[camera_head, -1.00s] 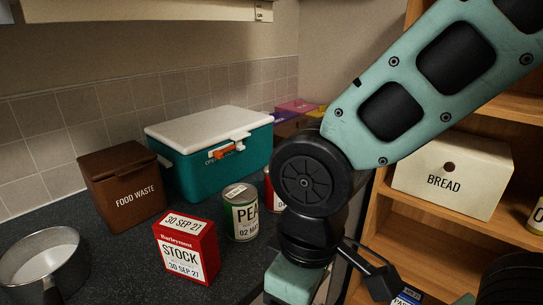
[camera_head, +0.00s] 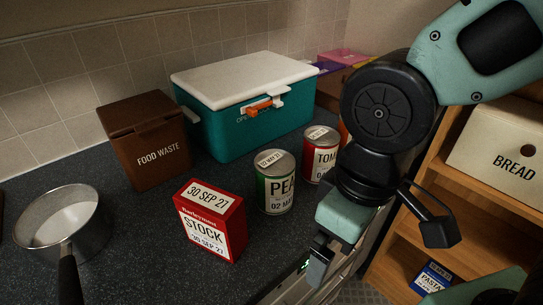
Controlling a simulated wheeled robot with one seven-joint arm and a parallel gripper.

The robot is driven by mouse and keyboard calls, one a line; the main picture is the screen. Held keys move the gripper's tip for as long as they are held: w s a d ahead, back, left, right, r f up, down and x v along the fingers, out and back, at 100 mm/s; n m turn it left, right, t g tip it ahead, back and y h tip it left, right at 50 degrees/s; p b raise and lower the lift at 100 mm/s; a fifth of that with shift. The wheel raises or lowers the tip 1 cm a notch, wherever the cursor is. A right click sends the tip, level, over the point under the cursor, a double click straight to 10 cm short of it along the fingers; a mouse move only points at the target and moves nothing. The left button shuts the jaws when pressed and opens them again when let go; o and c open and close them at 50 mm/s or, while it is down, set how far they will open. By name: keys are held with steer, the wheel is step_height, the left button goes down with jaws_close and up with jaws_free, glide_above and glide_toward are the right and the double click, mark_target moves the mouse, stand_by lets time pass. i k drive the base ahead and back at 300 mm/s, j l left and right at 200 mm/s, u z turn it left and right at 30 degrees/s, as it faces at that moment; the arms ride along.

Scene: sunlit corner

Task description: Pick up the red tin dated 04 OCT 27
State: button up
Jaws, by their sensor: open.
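A red tin (camera_head: 321,153) with a white label beginning "TOM" stands upright on the dark counter, behind and to the right of the green tin. Its lid print is too small to read. My arm covers the area just to its right. My gripper (camera_head: 319,262) is open, low in front of the tins near the counter's front edge, apart from the red tin. Its fingertips are hard to make out.
A green PEA tin (camera_head: 275,183) dated 02 MA and a red STOCK box (camera_head: 211,222) stand in front. A teal cooler (camera_head: 245,120), brown food-waste bin (camera_head: 146,145) and pan (camera_head: 60,215) sit on the counter. Shelves with a BREAD box (camera_head: 510,150) stand right.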

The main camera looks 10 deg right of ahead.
mark_target(321, 144)
steer(key=k+l+u, duration=0.15)
steer(key=l, duration=0.25)
steer(key=k+l+u, duration=0.2)
steer(key=l, duration=0.25)
steer(key=k+l+u, duration=0.15)
steer(key=l, duration=0.2)
